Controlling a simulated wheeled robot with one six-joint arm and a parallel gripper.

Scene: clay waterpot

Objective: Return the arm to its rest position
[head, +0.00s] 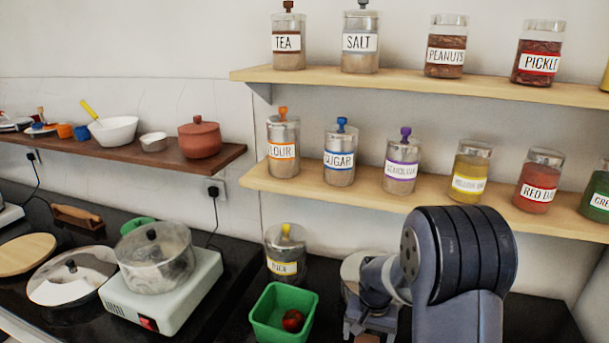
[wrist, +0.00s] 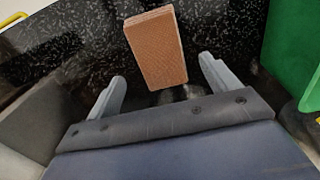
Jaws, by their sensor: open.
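My gripper (wrist: 162,68) is open in the wrist view, its two grey fingers spread wide with nothing held between them. A brown textured block (wrist: 157,48) shows beyond the fingers over the speckled black counter; its distance from the fingertips is hard to tell. In the head view my arm reaches down at the lower right, and its end is partly cut off by the bottom edge. The reddish clay pot (head: 200,140) with its lid stands upright on the left wooden shelf, far from my arm.
A green bin (head: 282,312) with a red item inside stands left of my arm. A glass jar (head: 286,253) stands behind it. A steel pot (head: 155,258) sits on a white cooker (head: 170,300). Shelves of labelled jars, such as the sugar jar (head: 340,153), are above my arm.

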